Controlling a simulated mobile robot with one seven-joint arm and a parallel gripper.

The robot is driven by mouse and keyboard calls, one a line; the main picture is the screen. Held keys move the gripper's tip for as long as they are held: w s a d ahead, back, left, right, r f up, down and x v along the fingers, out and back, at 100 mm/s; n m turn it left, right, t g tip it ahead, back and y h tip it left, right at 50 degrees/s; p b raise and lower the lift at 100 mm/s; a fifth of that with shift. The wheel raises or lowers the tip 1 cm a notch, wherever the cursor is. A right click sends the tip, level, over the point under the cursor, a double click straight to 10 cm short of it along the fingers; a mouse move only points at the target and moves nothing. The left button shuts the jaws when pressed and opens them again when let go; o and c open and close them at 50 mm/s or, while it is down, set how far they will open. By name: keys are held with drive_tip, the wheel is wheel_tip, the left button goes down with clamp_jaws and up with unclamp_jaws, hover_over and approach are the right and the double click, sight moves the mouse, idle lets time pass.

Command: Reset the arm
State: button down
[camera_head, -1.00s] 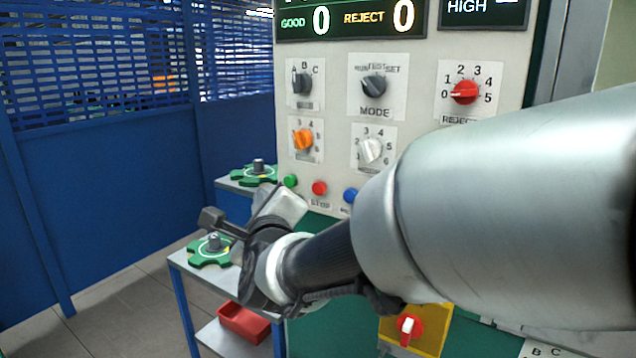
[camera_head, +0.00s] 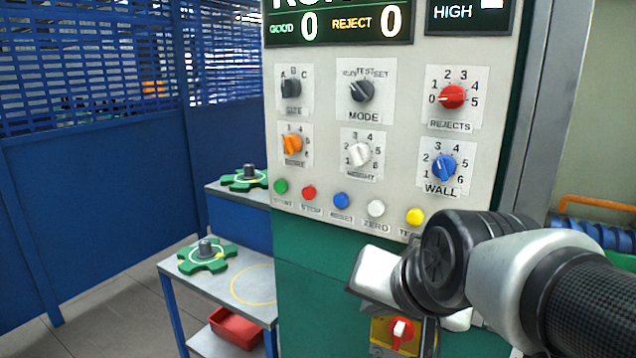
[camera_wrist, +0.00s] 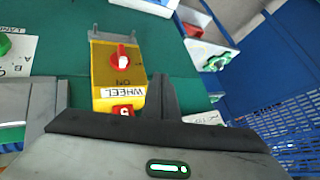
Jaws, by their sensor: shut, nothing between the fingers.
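My gripper (camera_wrist: 161,96) is shut and empty at the bottom of the wrist view, its dark finger pointing up in front of the green cabinet. In the head view my arm comes in from the right, with a rounded black joint and a pale hand section (camera_head: 376,272) in front of the cabinet, below the row of buttons. The fingertips are not clear there. A yellow switch box (camera_wrist: 117,80) with a red and white knob, labelled WHEEL, is close beyond my gripper; it also shows, partly hidden by my arm, in the head view (camera_head: 381,330).
The control panel (camera_head: 325,190) has several knobs and push buttons, with displays above. At left, a small table (camera_head: 235,283) bears a green notched part (camera_head: 205,262), with a red bin (camera_head: 236,328) below. A blue mesh fence (camera_head: 100,200) stands behind. Orange rail (camera_head: 597,203) at right.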

drive_tip(key=s+d+f+n+g+h, duration=0.2)
drive_tip(key=s+d+n, duration=0.1)
drive_tip(key=s+d, duration=0.3)
wheel_tip(320, 180, up, 17)
drive_tip(key=s+p, duration=0.2)
drive_tip(key=p, duration=1.5)
drive_tip(key=shift+n+p, duration=0.3)
